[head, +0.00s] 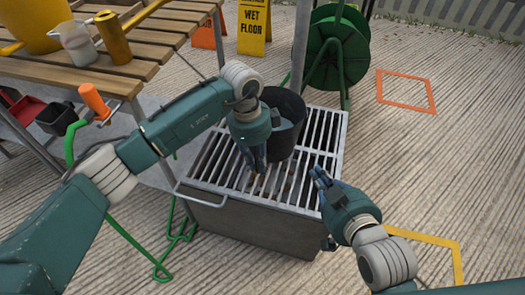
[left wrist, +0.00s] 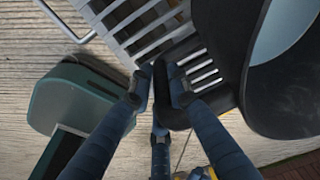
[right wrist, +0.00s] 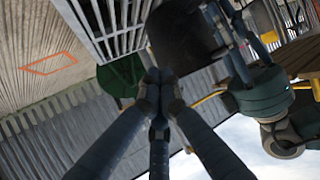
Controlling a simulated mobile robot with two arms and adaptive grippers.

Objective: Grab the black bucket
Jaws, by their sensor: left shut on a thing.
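The black bucket (head: 287,146) is at the back of the metal grate (head: 305,185) on a box-like stand. It looks upright; I cannot tell whether its base touches the bars. My left gripper (head: 257,165) is at the bucket's near left side. In the left wrist view its fingers (left wrist: 163,88) are closed on a dark part of the bucket (left wrist: 222,30), perhaps its handle. My right gripper (head: 318,174) is empty over the grate's right edge, apart from the bucket. In the right wrist view its fingertips (right wrist: 160,88) are together, and the bucket (right wrist: 182,40) is beyond them.
A slatted wooden table (head: 130,70) with a yellow pot, a jug and a yellow cylinder stands at the left. A green hose reel (head: 335,55) is behind the grate, and a yellow wet-floor sign (head: 253,25) stands further back. The floor at the right is mostly clear.

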